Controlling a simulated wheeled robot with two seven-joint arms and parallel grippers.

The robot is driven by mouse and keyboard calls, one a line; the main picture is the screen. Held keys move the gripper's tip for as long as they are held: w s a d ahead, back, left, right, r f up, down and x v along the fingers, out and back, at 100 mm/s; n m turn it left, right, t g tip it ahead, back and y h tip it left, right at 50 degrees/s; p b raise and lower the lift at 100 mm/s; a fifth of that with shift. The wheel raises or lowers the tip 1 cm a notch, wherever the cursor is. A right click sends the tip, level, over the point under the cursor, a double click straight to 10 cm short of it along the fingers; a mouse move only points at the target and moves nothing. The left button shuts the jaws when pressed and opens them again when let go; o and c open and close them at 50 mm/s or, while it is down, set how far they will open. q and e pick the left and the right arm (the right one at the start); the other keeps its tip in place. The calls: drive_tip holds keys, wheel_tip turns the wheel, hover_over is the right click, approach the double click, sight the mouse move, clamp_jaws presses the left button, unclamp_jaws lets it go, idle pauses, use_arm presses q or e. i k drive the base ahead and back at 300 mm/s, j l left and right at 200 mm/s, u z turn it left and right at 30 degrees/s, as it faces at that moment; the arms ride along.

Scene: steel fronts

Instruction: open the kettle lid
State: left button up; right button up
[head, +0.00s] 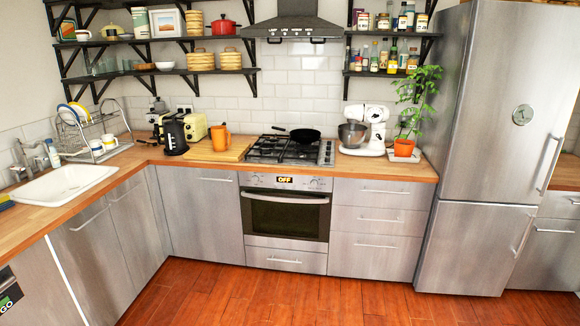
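A black kettle (175,136) stands upright on the wooden counter near the back left corner. It is left of the wooden chopping board and in front of the cream toaster. It is too small here to tell how its lid sits. Neither of my grippers shows in the head view.
The toaster (194,127), gas hob (285,150) with a black pan (305,135), dish rack (88,134) and sink (63,184) are nearby. The wooden floor (240,297) is clear.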

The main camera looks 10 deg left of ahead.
sight(173, 122)
drive_tip(key=i+j+u, duration=0.3)
drive_tip(key=i+u, duration=0.15)
drive_tip(key=i, duration=0.35)
drive_tip(key=i+u, duration=0.45)
drive_tip(key=i, duration=0.4)
drive_tip(key=i+l+u, duration=0.4)
drive_tip(key=i, duration=0.4)
drive_tip(key=i+j, duration=0.05)
drive_tip(key=j, duration=0.05)
